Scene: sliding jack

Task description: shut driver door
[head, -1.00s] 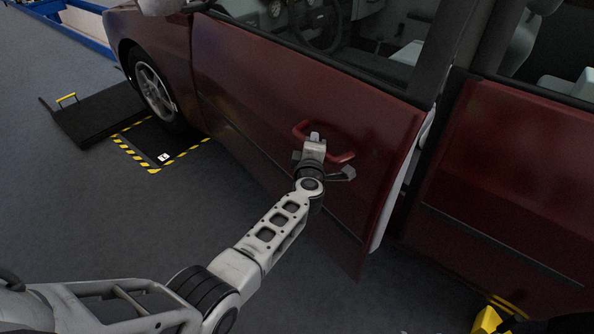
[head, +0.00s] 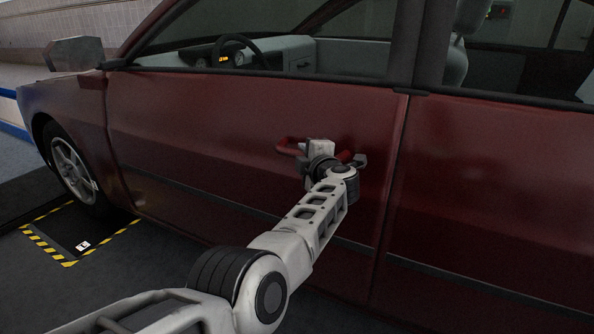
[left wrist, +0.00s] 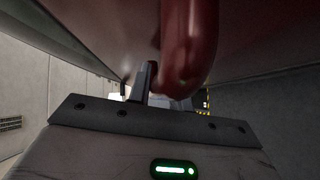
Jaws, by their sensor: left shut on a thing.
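The driver door (head: 225,130) of the dark red car fills the middle of the head view. Its rear edge lies along the rear door with only a thin seam showing, and I see no wide gap. A red loop handle (head: 289,147) sticks out near the door's rear edge. My left gripper (head: 318,147) is shut on this handle, and its body hides the handle's middle. In the left wrist view the red handle (left wrist: 190,45) rises close in front of the gripper (left wrist: 150,85). My right gripper is not in view.
The rear door (head: 490,180) is to the right of the driver door. The side mirror (head: 75,54) and front wheel (head: 72,170) are at the left. Yellow-black striped tape (head: 45,247) marks the floor by the wheel.

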